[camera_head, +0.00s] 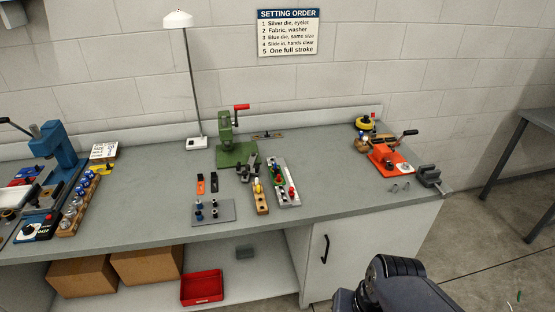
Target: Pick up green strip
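A small thin green piece (518,296) shows at the far lower right, against the concrete floor. It is too small to tell for sure whether it is the green strip. On the bench an orange strip (200,184) and a black strip (213,182) lie side by side, left of the green press; I see no clear green strip beside them. My own dark arm shows at the bottom, right of centre, in front of the cabinet.
The grey bench (325,160) carries a green press (238,150), a blue press (62,150), a red-orange tool (390,160), a lamp (190,80) and small dies on blocks. A red bin (201,287) and cardboard boxes stand below. Open floor lies right, before another table (540,118).

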